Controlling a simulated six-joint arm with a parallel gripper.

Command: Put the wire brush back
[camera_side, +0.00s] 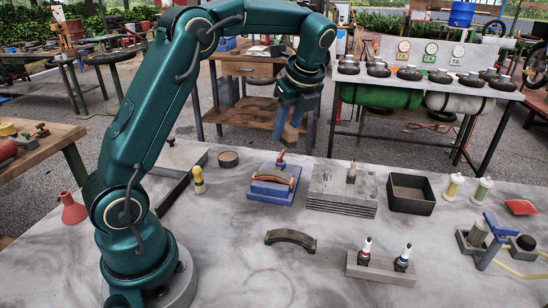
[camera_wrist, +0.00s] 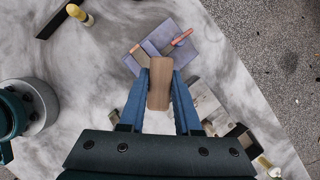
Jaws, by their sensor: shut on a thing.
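My gripper (camera_side: 288,122) is high above the cart top, toward its back edge. Its blue fingers are shut on a tan wooden block, which I take for the wire brush (camera_side: 293,131); no bristles can be made out. In the wrist view the wooden block (camera_wrist: 160,84) is gripped between the fingers (camera_wrist: 160,95). A blue stepped block (camera_side: 268,191) stands on the cart below it, with a curved brown piece on its front and a red-tipped tool at its back. It also shows in the wrist view (camera_wrist: 154,47).
A grey stacked plate (camera_side: 340,196) and an open black tray (camera_side: 411,196) stand right of the blue block. A yellow-topped bottle (camera_side: 198,181) stands left. A curved dark piece (camera_side: 290,239) and a grey holder with two bottles (camera_side: 378,270) are in front.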

